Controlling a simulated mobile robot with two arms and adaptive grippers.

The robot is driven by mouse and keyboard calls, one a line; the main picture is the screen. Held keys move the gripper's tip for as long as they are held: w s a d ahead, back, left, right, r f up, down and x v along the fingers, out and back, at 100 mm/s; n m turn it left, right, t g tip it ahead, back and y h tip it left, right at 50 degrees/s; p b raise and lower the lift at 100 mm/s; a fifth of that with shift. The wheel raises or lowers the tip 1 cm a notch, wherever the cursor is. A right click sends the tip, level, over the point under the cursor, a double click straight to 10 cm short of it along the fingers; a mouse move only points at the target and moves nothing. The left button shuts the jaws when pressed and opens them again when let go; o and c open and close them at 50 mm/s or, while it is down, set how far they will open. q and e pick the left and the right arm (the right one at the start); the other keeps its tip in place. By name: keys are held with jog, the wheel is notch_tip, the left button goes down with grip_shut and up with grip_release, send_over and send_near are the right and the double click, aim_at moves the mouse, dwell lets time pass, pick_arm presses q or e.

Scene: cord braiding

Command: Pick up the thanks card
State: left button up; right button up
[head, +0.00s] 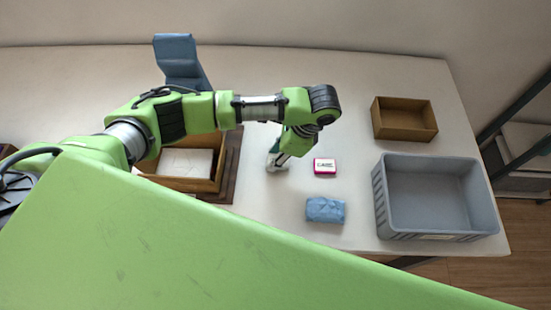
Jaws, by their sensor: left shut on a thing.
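My left gripper (277,162) points down over the table, left of the middle. It is shut on a small pale thing, mostly hidden by the fingers and wrist. I cannot tell whether this is the thanks card. A small flat pink-edged item (324,167) with a white face and dark print lies just right of the gripper, apart from it. Its print is too small to read surely. My right gripper is not in view.
A blue crumpled-looking packet (325,210) lies nearer me. A grey crate (380,203) and a brown box (405,134) stand at the right. A wooden box (185,183) with white contents is under my arm. A blue-grey stand (177,58) is at the back.

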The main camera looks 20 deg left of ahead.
pick_arm(q)
jog(key=s+d+r+p, duration=0.2)
jog(key=s+d+r, duration=0.1)
jog(key=s+r, duration=0.9)
jog(key=shift+s+d, duration=0.25)
jog(key=shift+s, duration=0.55)
